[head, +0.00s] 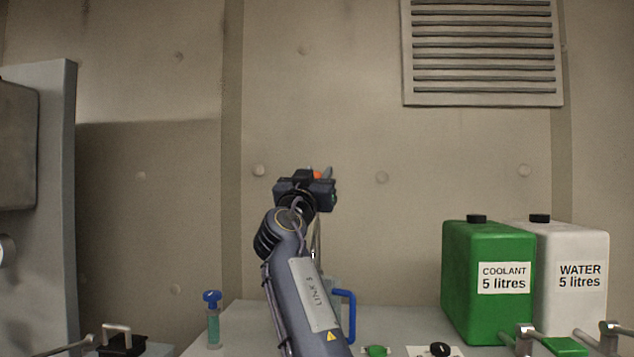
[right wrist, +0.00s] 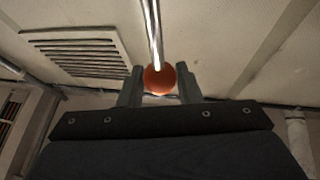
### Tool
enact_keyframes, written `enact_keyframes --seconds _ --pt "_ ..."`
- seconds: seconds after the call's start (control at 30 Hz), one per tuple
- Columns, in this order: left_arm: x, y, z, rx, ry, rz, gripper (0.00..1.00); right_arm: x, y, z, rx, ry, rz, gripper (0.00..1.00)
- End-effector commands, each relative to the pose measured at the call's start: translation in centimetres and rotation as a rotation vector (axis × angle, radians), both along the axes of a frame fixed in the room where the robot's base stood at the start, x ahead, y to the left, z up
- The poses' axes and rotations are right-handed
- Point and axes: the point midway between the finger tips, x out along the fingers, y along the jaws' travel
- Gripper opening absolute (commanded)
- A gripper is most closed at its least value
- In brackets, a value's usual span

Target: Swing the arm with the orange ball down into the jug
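The orange ball (right wrist: 159,80) sits on the end of a thin shiny metal rod (right wrist: 154,30), the swing arm. In the right wrist view the ball lies between the two fingers of my right gripper (right wrist: 160,86), which look closed against its sides. In the head view my right gripper (head: 320,178) is raised above the bench, and only a bit of the orange ball (head: 318,174) shows past it. The jug, with a blue handle (head: 349,312), stands on the bench, mostly hidden behind my right arm. My left gripper is not in view.
A green coolant can (head: 463,290) and a white water can (head: 590,308) stand on the bench at right. A blue-topped vial (head: 213,322) stands at left. Black and green caps or knobs lie near the front. A grey cabinet (head: 60,200) is at far left.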

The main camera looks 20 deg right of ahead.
Motion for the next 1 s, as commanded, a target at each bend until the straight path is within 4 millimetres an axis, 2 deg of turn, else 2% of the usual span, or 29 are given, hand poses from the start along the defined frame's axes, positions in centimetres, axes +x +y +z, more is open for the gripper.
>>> enact_keyframes --seconds 0.03,0.23,0.27,0.33,0.6,0.8,1.0 --pt "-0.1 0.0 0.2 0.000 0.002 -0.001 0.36 -1.1 0.3 1.4 0.002 -0.007 0.002 0.30" --pt "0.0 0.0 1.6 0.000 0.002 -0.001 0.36 -4.1 1.4 5.3 0.002 -0.005 0.001 0.30" --pt "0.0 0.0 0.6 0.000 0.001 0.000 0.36 -4.8 1.8 4.8 0.003 -0.006 0.003 0.30" --pt "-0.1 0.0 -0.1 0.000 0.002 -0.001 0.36 -6.3 2.3 5.4 0.004 -0.007 0.004 0.30" --pt "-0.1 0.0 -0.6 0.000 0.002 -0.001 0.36 -10.7 3.9 7.7 0.001 -0.003 0.000 0.30" --pt "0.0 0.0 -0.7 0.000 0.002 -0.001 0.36 -11.9 4.4 8.3 0.001 -0.001 -0.001 0.30" --pt "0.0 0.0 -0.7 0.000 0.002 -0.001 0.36 -12.1 4.5 8.4 0.001 -0.001 -0.002 0.30"
